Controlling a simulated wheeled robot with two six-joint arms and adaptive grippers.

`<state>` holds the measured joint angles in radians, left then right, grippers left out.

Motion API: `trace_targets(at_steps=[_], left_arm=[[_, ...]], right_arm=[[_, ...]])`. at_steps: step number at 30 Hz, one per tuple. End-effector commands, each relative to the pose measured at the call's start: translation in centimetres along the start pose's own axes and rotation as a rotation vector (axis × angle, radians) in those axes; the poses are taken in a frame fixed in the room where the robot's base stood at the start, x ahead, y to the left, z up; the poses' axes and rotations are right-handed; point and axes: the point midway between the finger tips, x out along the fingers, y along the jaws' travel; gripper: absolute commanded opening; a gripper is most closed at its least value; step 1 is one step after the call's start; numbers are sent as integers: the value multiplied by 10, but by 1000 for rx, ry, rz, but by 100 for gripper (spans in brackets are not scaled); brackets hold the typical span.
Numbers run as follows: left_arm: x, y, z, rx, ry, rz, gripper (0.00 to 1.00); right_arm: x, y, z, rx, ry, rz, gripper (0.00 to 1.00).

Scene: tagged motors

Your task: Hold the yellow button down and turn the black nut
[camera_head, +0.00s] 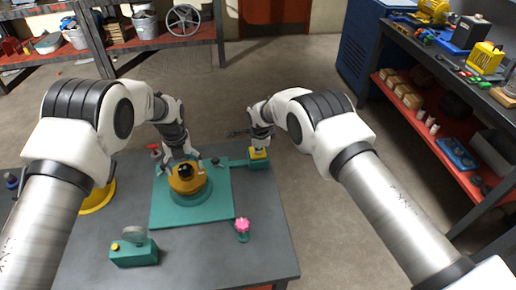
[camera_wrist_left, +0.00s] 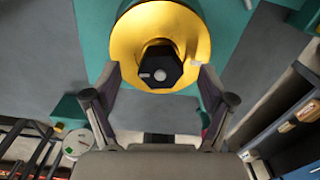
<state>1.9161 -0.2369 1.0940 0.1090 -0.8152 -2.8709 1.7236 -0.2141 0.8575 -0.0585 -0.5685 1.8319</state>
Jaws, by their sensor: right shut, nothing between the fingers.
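The black nut (camera_head: 186,171) sits on top of an orange-yellow round motor (camera_head: 187,184) on a teal plate (camera_head: 180,215). In the left wrist view it is a black hex nut (camera_wrist_left: 160,68) on a yellow disc (camera_wrist_left: 190,30). My left gripper (camera_head: 182,166) is at the motor, its fingers (camera_wrist_left: 157,85) spread wide to either side of the nut with a gap. The yellow button (camera_head: 258,154) is on a small teal box (camera_head: 259,165) by the plate's far right corner. My right gripper (camera_head: 260,146) is shut, pointing down at the button; contact is hard to tell.
A pink knob (camera_head: 242,226) stands at the plate's right. A teal block (camera_head: 134,253) with a grey disc and small yellow button stands in front. A yellow round part (camera_head: 98,198) is at the left. Shelves with goods stand at the right and back, beyond open floor.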

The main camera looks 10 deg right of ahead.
Motion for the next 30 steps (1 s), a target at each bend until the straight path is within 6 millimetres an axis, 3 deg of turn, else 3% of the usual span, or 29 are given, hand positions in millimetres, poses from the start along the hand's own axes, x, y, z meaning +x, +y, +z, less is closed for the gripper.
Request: trace_targets(at_steps=[8,24,30], left_arm=[[1,0,0,-44,1,0,83],[1,-2,0,-1197,1,1,83],[1,-2,0,-1306,1,1,83]], right_arm=[[2,2,0,0,0,5,0],[2,2,0,0,0,5,0],[2,2,0,0,0,5,0]])
